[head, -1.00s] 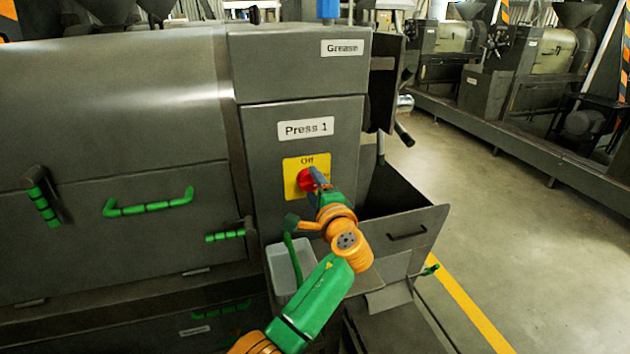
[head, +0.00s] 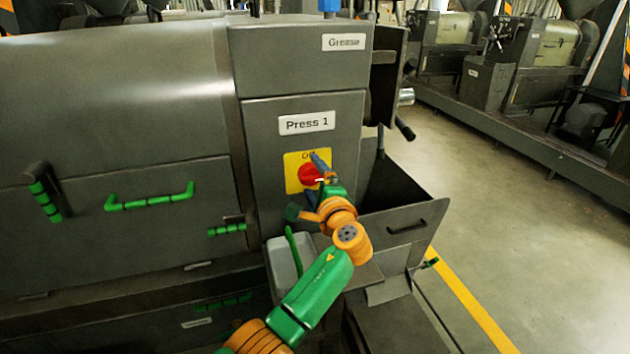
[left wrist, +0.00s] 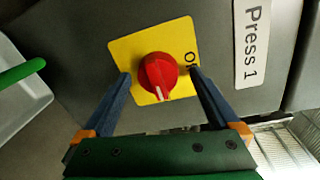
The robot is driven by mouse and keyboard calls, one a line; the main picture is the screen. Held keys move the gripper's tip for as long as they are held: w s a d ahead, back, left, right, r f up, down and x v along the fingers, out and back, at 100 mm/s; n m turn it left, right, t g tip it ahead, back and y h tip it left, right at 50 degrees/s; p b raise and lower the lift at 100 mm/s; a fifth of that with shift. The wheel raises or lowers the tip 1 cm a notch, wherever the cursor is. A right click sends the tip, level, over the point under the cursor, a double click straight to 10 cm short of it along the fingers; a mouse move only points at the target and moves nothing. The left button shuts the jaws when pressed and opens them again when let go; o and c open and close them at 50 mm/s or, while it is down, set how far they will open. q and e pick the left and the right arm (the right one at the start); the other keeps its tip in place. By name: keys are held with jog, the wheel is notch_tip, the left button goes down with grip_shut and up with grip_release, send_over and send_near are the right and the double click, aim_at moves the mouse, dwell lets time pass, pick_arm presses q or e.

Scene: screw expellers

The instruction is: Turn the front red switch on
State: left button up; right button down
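The red switch (head: 309,174) is a round knob on a yellow plate (head: 292,169) on the front of the grey Press 1 panel. In the left wrist view the red switch (left wrist: 158,74) has its white mark pointing down the picture, which is to the right of the upright panel. The "Off" lettering at the plate's top is partly hidden by a finger. My left gripper (head: 319,170) is at the switch. In the left wrist view its open blue fingers (left wrist: 159,75) stand on either side of the knob, with gaps visible. My right gripper is not in view.
A Press 1 label (head: 306,122) is above the plate. A grey tray (head: 282,262) with a green handle sits below left of the switch. An open dark bin (head: 410,222) juts out at right. The floor (head: 490,220) beyond is clear.

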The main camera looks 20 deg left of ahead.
pick_arm(q)
jog(key=shift+a, duration=0.1)
jog(key=b+v, duration=0.2)
jog(key=v, duration=0.5)
